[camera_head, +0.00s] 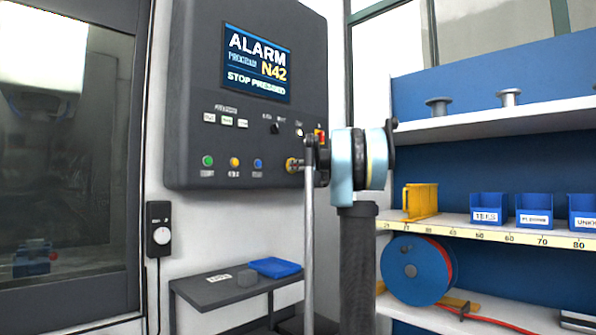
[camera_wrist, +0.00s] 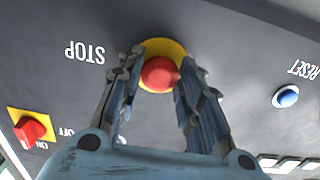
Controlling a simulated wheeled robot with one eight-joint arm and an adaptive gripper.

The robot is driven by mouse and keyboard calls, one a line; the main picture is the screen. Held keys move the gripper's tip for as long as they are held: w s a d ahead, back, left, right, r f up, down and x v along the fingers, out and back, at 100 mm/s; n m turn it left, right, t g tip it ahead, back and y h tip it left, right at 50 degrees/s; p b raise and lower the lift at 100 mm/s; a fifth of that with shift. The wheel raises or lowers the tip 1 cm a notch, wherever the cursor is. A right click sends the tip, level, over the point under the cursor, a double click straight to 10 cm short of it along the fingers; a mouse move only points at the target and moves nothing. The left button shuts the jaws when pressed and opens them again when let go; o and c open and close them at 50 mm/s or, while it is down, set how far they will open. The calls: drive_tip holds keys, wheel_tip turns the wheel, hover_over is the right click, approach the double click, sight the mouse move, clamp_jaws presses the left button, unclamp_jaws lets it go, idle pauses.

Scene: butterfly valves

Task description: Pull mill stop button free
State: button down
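The red mushroom-shaped stop button (camera_wrist: 160,73) sits on a round yellow backing on the dark panel, by the upside-down word STOP in the wrist view. In the head view only part of its yellow backing (camera_head: 291,165) shows, low on the right of the panel. My gripper (camera_wrist: 161,65) reaches to the panel with one finger on each side of the red cap. The fingers look slightly spread, with little gap to the cap; firm contact cannot be told. In the head view my arm hides most of the gripper (camera_head: 302,165). The screen (camera_head: 257,62) reads ALARM, STOP PRESSED.
A red rotary switch on a yellow plate (camera_wrist: 32,128) and a blue RESET button (camera_wrist: 287,96) flank the stop button. A small dark shelf (camera_head: 235,287) stands below the panel. Blue shelving (camera_head: 490,160) with bins and a cable reel (camera_head: 412,270) stands at right.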

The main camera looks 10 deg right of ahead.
drive_tip(key=shift+s+d, duration=0.35)
drive_tip(key=shift+s, duration=0.05)
drive_tip(key=c, duration=1.1)
unclamp_jaws()
drive_tip(key=v, duration=1.2)
drive_tip(key=shift+w+f, duration=0.1)
